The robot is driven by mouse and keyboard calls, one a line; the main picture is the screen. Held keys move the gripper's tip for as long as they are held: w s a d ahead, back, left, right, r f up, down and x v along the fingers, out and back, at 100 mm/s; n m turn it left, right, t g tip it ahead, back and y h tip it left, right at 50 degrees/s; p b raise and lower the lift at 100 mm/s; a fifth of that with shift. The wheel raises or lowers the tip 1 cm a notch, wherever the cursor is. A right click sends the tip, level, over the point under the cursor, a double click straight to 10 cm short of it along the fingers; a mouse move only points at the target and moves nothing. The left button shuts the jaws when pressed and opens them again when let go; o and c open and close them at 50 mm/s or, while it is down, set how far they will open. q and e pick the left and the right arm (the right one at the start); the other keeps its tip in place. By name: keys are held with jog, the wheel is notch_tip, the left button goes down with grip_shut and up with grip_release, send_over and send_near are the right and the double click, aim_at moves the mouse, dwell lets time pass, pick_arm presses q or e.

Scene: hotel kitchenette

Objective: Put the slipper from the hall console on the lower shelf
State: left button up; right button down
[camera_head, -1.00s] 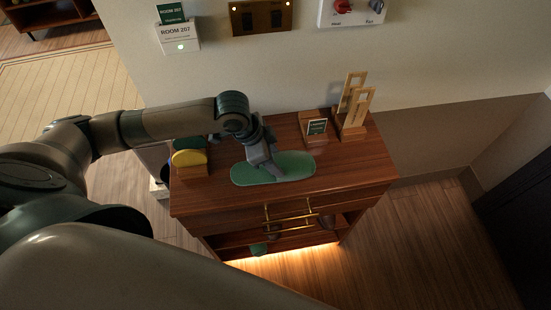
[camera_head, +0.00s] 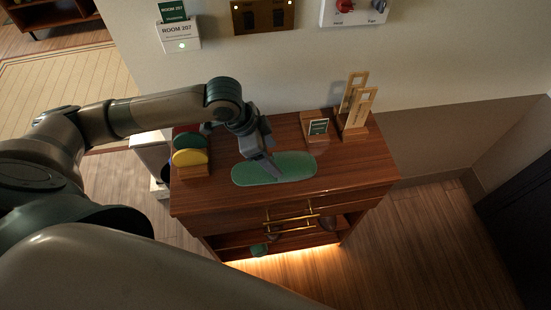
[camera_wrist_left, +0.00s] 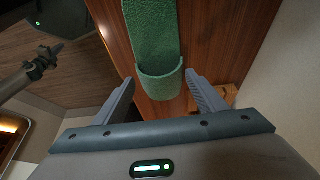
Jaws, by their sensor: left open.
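The green slipper (camera_head: 292,165) lies flat on the wooden hall console (camera_head: 345,172), near the middle of its top. In the left wrist view the slipper (camera_wrist_left: 160,82) shows its rounded toe cover, with the sole running away toward the top. My left gripper (camera_head: 272,166) is open just above the slipper. In the wrist view its two fingers stand on either side of the toe cover, with gaps visible, and it holds nothing. The lower shelf (camera_head: 235,241) is below the drawers and partly hidden by the brass handles. A small green object (camera_head: 258,249) shows there.
Yellow and green discs in a wooden holder (camera_head: 194,172) stand at the console's left end. A small sign block (camera_head: 317,127) and a wooden rack (camera_head: 352,122) stand at the back right. The front right of the top is clear.

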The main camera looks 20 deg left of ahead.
pick_arm(q)
jog(key=v, duration=0.8)
jog(key=shift+b, duration=0.45)
